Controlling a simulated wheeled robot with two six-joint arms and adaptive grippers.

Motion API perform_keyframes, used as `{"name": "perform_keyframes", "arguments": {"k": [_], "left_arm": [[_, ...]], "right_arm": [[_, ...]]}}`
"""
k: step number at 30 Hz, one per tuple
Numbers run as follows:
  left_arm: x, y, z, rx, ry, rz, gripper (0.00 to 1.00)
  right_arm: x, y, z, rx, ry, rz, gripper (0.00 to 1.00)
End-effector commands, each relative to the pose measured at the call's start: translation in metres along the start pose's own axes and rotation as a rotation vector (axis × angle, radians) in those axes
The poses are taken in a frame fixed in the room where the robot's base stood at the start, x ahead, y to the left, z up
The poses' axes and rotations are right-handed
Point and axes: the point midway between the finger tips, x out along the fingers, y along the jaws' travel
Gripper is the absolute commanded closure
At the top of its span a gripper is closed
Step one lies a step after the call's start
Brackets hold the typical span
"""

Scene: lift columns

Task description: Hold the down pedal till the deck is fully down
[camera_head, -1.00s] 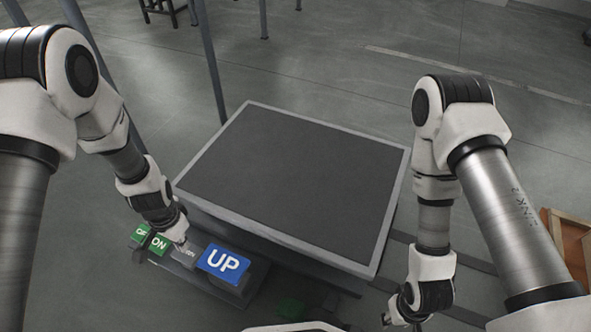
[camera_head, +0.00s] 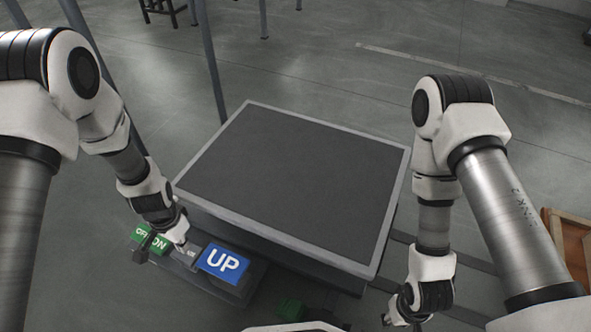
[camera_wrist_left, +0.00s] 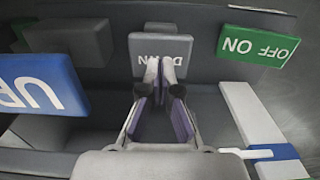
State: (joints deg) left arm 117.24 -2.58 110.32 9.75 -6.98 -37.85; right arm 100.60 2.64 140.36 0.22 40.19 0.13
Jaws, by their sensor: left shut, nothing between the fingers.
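The grey DOWN pedal (camera_wrist_left: 160,50) is ahead of my left gripper (camera_wrist_left: 162,66) in the left wrist view. The fingers are shut and empty, and their tips overlap the pedal's lower edge. I cannot tell whether they press it. In the head view my left gripper (camera_head: 188,248) hides most of this pedal, left of the blue UP pedal (camera_head: 223,262). The dark deck (camera_head: 290,185) with a pale rim stands level above the floor. My right gripper (camera_head: 407,308) is right of the deck's near corner, away from the pedals; its fingers are unclear.
A green ON/OFF switch (camera_wrist_left: 258,46) is right of the DOWN pedal in the wrist view. The blue UP pedal (camera_wrist_left: 40,86) is close on the left. A wooden crate (camera_head: 568,240) is at the right edge. Thin grey posts (camera_head: 208,62) rise behind the deck.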

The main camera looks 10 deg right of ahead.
Motion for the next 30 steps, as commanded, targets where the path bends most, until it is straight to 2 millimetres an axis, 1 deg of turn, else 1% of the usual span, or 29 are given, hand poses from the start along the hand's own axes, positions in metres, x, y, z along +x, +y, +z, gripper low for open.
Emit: {"name": "perform_keyframes", "arguments": {"k": [30], "left_arm": [[0.030,0.000,0.000,0.000,0.000,0.000,1.00]], "right_arm": [[0.013,0.000,0.000,0.000,0.000,0.000,0.60]]}}
